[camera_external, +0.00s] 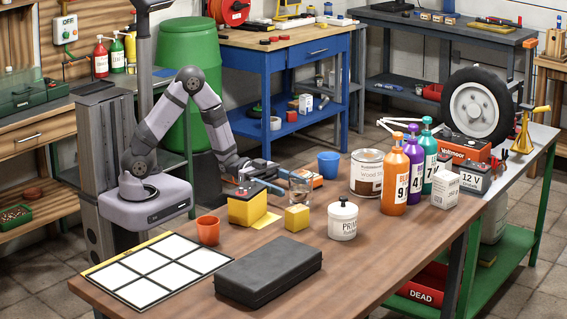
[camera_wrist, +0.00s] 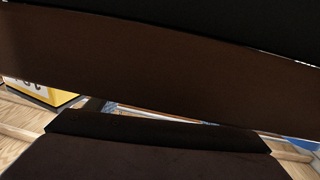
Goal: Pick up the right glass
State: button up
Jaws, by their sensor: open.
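A clear drinking glass (camera_external: 300,187) stands upright on the wooden workbench, behind the small yellow block and right of the yellow device. I can make out only this one glass clearly. My gripper (camera_external: 272,169) is low over the far side of the bench, just left of the glass, partly hidden behind the yellow device. It is open, and no glass shows between its fingers. In the wrist view large dark shapes fill most of the picture, and I cannot make out the glass there.
A yellow device (camera_external: 247,208) and a yellow block (camera_external: 297,217) stand in front of the glass. An orange cup (camera_external: 208,230) and black case (camera_external: 268,272) are nearer.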

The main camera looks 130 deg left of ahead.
aim_at(296, 187)
jog(key=shift+w+d, duration=0.1)
jog(key=shift+w, duration=1.4)
jog(key=shift+r, duration=0.1)
jog(key=c, duration=1.4)
jog(key=shift+r, duration=0.2)
jog(key=shift+c, duration=0.2)
notch_tip(296, 187, up, 10)
jog(key=p, duration=0.1)
jog(key=shift+f+p, duration=0.25)
jog(key=shift+p, duration=0.15)
